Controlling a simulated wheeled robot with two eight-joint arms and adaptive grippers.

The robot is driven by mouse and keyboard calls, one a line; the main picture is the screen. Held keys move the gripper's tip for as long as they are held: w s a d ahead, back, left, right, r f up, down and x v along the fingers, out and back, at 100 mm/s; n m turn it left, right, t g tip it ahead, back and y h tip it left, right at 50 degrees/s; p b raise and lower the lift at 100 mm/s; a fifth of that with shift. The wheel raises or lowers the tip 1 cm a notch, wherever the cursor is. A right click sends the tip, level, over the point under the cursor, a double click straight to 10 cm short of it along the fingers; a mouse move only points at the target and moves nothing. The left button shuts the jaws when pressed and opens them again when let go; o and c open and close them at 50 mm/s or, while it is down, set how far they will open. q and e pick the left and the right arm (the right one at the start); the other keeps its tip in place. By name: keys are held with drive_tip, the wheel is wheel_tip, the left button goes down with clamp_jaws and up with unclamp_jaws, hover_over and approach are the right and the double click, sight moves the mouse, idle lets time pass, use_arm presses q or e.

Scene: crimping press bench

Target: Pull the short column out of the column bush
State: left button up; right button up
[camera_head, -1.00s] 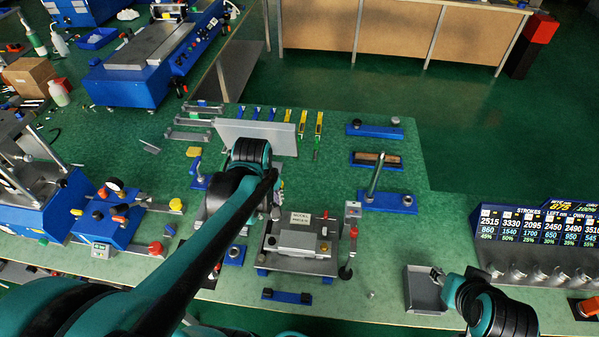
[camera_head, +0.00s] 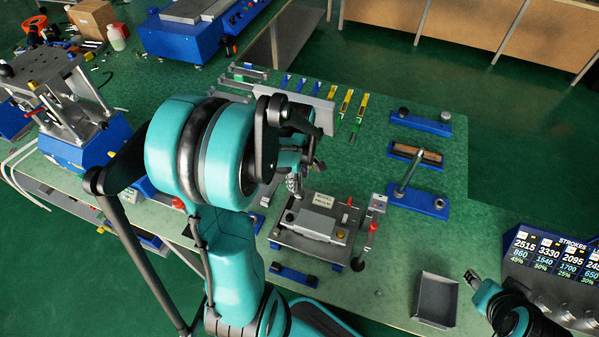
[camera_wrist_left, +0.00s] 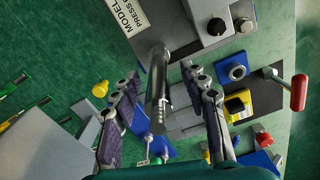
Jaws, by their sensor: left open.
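The short column (camera_wrist_left: 157,88) is a dark metal rod in the left wrist view. Its far end meets the grey block of the model press (camera_wrist_left: 179,22), where the column bush is hard to make out. My left gripper (camera_wrist_left: 160,76) is open, with one finger on each side of the column and visible gaps. In the head view the left gripper (camera_head: 296,172) is at the back left corner of the model press (camera_head: 318,225), and my arm hides part of it. My right gripper (camera_head: 470,280) is far right, beside a grey tray, too small to read.
An empty grey tray (camera_head: 437,300) stands at the front right. A blue stand with an upright rod (camera_head: 408,172) is right of the press. A grey panel (camera_head: 322,114) stands behind the gripper. A red-knobbed lever (camera_head: 372,228) is close to the press's right side. Green bench shows between them.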

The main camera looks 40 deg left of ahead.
sight(299, 183)
use_arm(q)
wheel_tip(299, 183, down, 3)
drive_tip(key=shift+w+r+b, duration=0.15)
drive_tip(key=shift+r+b, duration=0.05)
drive_tip(key=shift+b, duration=0.15)
drive_tip(key=shift+f, duration=0.3)
drive_tip(key=c, duration=1)
clamp_jaws()
drive_tip(key=shift+r, duration=0.2)
drive_tip(key=shift+r+p, duration=1.3)
drive_tip(key=shift+r, duration=0.35)
drive_tip(key=shift+r+p, duration=1.15)
drive_tip(key=shift+r, duration=0.35)
